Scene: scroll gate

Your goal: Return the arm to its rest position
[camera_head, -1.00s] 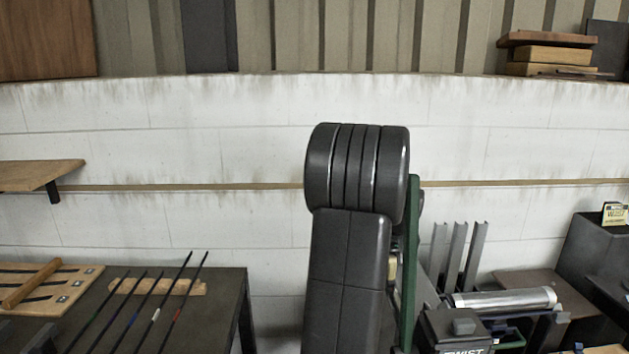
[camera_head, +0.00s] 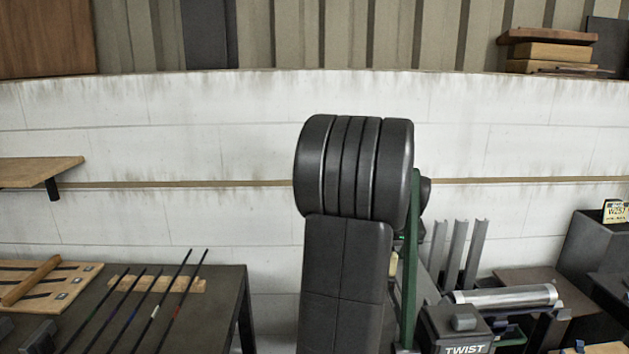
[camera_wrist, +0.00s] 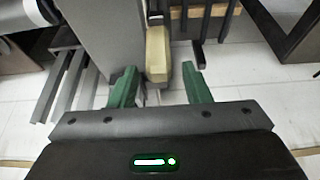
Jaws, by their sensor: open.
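My arm (camera_head: 345,250) stands upright in the middle of the head view, its dark rounded joint at the top. The arm hides what is directly behind it, and my gripper's jaws do not show in the head view. In the wrist view my gripper (camera_wrist: 160,88) has two green fingers, set apart with a gap between them. A pale yellowish block-shaped piece (camera_wrist: 157,55) shows beyond the gap, nearer the left finger. I see nothing held between the fingers.
A dark table (camera_head: 225,290) at left bears several thin rods (camera_head: 175,300) on a wooden rack. A wooden shelf (camera_head: 40,172) juts from the left wall. At right are grey metal uprights (camera_head: 458,255), a silver cylinder (camera_head: 505,297) and a box marked TWIST (camera_head: 455,330).

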